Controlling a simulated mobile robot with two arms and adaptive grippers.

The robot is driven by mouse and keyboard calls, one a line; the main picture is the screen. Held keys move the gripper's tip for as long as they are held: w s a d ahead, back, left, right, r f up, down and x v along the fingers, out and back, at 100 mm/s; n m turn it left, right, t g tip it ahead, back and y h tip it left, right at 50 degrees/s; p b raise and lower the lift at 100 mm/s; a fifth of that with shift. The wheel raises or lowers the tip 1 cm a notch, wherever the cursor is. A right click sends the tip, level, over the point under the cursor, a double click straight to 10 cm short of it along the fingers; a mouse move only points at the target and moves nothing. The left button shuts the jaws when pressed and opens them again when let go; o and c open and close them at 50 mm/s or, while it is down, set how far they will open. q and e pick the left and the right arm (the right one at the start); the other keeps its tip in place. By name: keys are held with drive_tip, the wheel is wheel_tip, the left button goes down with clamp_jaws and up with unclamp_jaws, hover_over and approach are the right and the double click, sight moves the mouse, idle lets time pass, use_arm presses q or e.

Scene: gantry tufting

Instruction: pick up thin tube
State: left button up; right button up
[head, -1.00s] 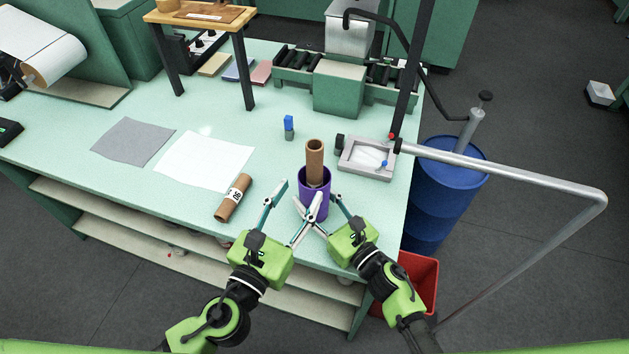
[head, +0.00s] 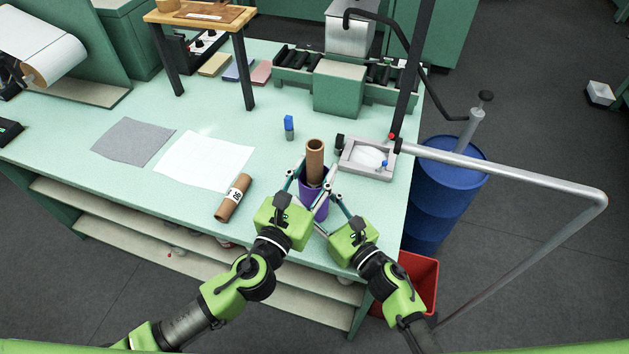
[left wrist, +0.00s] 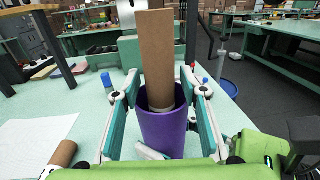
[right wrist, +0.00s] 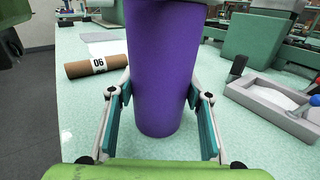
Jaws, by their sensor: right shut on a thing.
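A slim brown cardboard tube (head: 314,158) stands upright in a purple cup (head: 321,206) near the table's front right; its lower end is hidden in the cup. In the left wrist view the tube (left wrist: 160,55) rises between the fingers of my left gripper (left wrist: 160,78), which is open, one finger on each side near the cup's rim. My right gripper (right wrist: 158,95) is shut on the purple cup (right wrist: 160,60), its fingers on either side of the wall. A second brown tube (head: 230,207) with a white numbered label lies on the table to the left.
A white sheet (head: 202,160) and a grey sheet (head: 133,142) lie to the left. A small blue-topped object (head: 289,127) stands behind the cup. A blue drum (head: 432,205) stands beyond the table edge.

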use_arm(q)
clamp_jaws()
wheel_tip(320, 180, up, 18)
drive_tip(key=shift+r, duration=0.1)
idle(0.4)
use_arm(e)
drive_tip(key=o, duration=1.2)
